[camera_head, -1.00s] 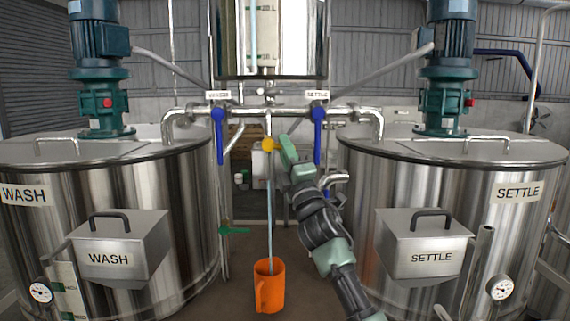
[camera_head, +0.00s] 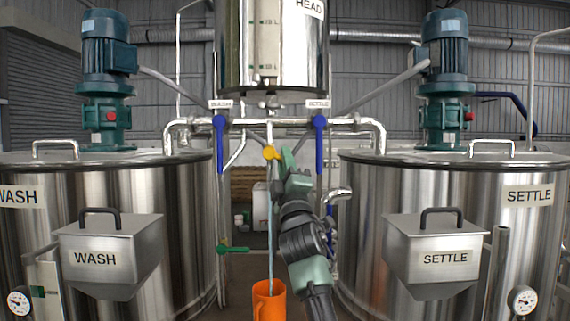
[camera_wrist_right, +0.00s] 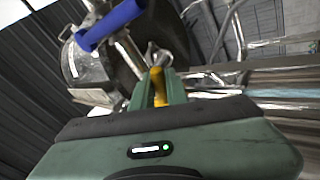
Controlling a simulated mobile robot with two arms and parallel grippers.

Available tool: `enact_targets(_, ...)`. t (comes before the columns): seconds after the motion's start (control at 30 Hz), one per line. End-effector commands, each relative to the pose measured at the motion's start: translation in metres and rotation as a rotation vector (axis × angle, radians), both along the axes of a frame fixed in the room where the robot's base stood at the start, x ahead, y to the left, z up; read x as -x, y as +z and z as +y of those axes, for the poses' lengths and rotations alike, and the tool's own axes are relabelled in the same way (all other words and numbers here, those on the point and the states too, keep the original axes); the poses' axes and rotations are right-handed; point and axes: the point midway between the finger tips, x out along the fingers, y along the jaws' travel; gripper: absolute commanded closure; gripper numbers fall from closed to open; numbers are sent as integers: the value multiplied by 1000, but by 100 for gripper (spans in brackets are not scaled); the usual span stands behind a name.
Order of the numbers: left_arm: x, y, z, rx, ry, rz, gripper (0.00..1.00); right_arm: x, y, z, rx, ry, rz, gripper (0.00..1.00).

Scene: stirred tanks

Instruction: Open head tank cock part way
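The steel head tank (camera_head: 272,45) hangs top centre in the head view, with a small outlet (camera_head: 268,101) under it. Below the crosspipe is a cock with a yellow handle (camera_head: 270,152). A thin pale stream (camera_head: 270,215) runs straight down from it into an orange jug (camera_head: 268,303). My right gripper (camera_head: 284,160) reaches up to the yellow handle from the lower right. In the wrist view, the yellow handle (camera_wrist_right: 158,84) sits between the two green fingers (camera_wrist_right: 158,92), which appear closed on it. My left gripper is not in view.
The WASH tank (camera_head: 120,195) stands left and the SETTLE tank (camera_head: 400,190) right. Blue levers hang down at WASH (camera_head: 220,145) and SETTLE (camera_head: 320,145) on the crosspipe (camera_head: 290,124). A green lever (camera_head: 232,250) sits low left of the stream.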

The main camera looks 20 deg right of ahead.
Motion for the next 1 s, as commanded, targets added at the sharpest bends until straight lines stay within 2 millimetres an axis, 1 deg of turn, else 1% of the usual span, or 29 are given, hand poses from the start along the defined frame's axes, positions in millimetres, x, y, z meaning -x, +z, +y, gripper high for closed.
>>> enact_targets(0.03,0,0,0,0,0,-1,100,0,0,0,0,1,-1,75)
enact_targets(0.07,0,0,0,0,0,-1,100,0,0,0,0,1,-1,66)
enact_targets(0.1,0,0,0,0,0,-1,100,0,0,0,0,1,-1,64)
enact_targets(0.37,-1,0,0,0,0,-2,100,0,0,0,1,0,-1,64)
enact_targets(0.47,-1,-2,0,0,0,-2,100,4,-4,0,2,-1,-1,64)
enact_targets(0.57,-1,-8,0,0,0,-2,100,13,-13,0,3,-3,-2,64)
enact_targets(0.83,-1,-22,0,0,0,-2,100,47,-42,5,2,0,0,64)
enact_targets(1.0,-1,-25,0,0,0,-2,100,59,-49,6,1,1,0,64)
